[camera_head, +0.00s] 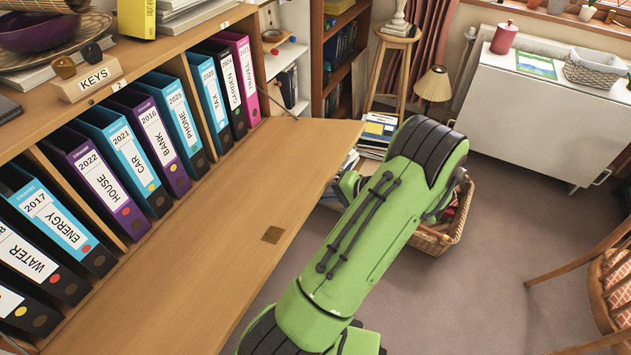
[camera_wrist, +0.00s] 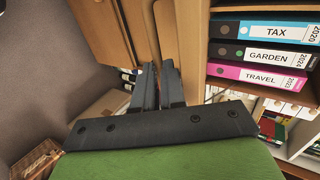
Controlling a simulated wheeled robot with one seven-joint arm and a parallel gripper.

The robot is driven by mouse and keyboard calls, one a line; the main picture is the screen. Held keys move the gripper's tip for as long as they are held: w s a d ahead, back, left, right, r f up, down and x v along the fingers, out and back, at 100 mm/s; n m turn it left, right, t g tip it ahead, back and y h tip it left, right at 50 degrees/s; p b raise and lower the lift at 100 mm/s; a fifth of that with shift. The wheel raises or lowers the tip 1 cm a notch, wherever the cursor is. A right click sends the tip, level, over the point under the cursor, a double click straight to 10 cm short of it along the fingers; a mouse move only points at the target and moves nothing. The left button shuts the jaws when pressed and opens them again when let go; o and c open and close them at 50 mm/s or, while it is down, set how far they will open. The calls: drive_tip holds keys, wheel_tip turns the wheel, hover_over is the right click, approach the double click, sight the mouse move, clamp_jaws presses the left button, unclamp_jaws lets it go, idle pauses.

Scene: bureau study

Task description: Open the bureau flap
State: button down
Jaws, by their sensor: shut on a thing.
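The bureau flap (camera_head: 215,260) is a wide wooden board, swung down and out from the bureau in the head view. In the wrist view the flap (camera_wrist: 115,30) is a wooden panel ahead of the fingers. My gripper (camera_wrist: 157,85) is closed on the flap's edge, as far as the narrow view between the fingers shows. In the head view my green arm reaches past the flap's far outer corner, and the fingertips are hidden.
Ring binders (camera_head: 130,150) fill the open bureau compartment. A wicker basket (camera_head: 440,235) stands on the floor beyond my arm, near a stool (camera_head: 398,50) and a lamp (camera_head: 434,85). A chair (camera_head: 610,290) is at right. Carpet between arm and chair is clear.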

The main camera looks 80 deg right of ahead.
drive_tip(key=f+b, duration=0.1)
drive_tip(key=f, duration=0.2)
drive_tip(key=s+f+b, duration=0.1)
drive_tip(key=f, duration=0.1)
drive_tip(key=shift+a+f, duration=0.15)
drive_tip(key=shift+f, duration=0.25)
drive_tip(key=c, duration=1.8)
unclamp_jaws()
drive_tip(key=shift+o, duration=1.2)
drive_tip(key=shift+w+r, duration=0.1)
drive_tip(key=shift+w, duration=0.1)
drive_tip(key=o, duration=0.4)
drive_tip(key=shift+r, duration=0.2)
drive_tip(key=shift+w, duration=0.1)
drive_tip(key=shift+r, duration=0.1)
drive_tip(key=shift+s+a+f+p, duration=0.25)
drive_tip(key=shift+s+a+p, duration=0.25)
drive_tip(key=shift+s, duration=2.5)
drive_tip(key=shift+s+a+f+p, duration=0.3)
drive_tip(key=shift+s+a, duration=0.45)
drive_tip(key=shift+s, duration=2.3)
drive_tip(key=shift+s+a+f+p, duration=0.25)
drive_tip(key=shift+s+a+p, duration=0.25)
drive_tip(key=shift+s, duration=2.5)
